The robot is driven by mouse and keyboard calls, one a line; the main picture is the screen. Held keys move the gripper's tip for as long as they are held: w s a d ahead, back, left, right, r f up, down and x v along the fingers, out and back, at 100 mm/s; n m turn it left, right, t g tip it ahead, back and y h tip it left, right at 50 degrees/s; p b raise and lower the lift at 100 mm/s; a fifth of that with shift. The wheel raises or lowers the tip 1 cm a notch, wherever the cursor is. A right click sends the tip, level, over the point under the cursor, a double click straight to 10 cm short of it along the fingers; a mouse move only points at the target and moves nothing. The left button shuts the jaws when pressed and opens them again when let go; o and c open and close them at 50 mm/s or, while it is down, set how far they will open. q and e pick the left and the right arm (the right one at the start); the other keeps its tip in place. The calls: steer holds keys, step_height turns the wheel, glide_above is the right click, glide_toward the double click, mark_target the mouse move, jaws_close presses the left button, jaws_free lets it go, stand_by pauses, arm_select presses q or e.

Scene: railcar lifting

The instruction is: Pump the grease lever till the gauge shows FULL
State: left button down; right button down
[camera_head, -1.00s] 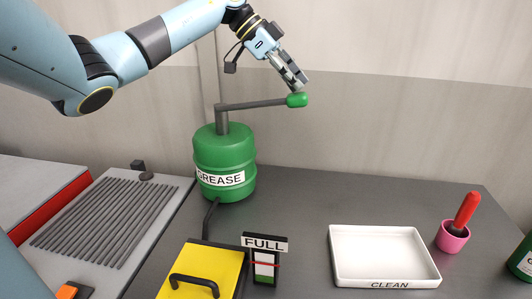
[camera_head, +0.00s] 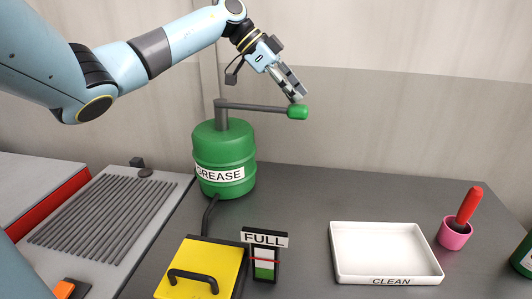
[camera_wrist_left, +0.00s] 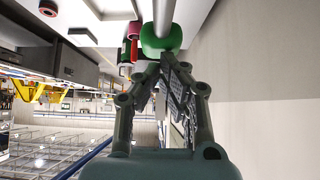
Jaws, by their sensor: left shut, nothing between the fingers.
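The green drum marked GREASE (camera_head: 224,160) stands at the back of the bench. Its grey lever (camera_head: 260,107) runs right from a post to a green knob (camera_head: 298,112), and is roughly level, sloping slightly down. My left gripper (camera_head: 298,98) is shut and empty, its fingertips on or just above the knob's top. In the left wrist view the knob (camera_wrist_left: 161,38) is right at the fingertips; contact is hard to judge. The gauge (camera_head: 264,265) below a FULL sign shows a green fill with its top a little under a red mark. My right gripper is out of view.
A yellow box with a black handle (camera_head: 201,270) stands left of the gauge. A white CLEAN tray (camera_head: 387,269) and a pink cup (camera_head: 453,234) with a red-handled tool are to the right. A ribbed grey plate (camera_head: 105,212) lies left.

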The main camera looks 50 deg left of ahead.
mark_target(291, 105)
arm_select(q)
steer(key=shift+f+b, duration=0.6)
steer(key=shift+f, duration=1.2)
step_height(291, 105, up, 10)
steer(key=p, duration=1)
steer(key=shift+f, duration=0.25)
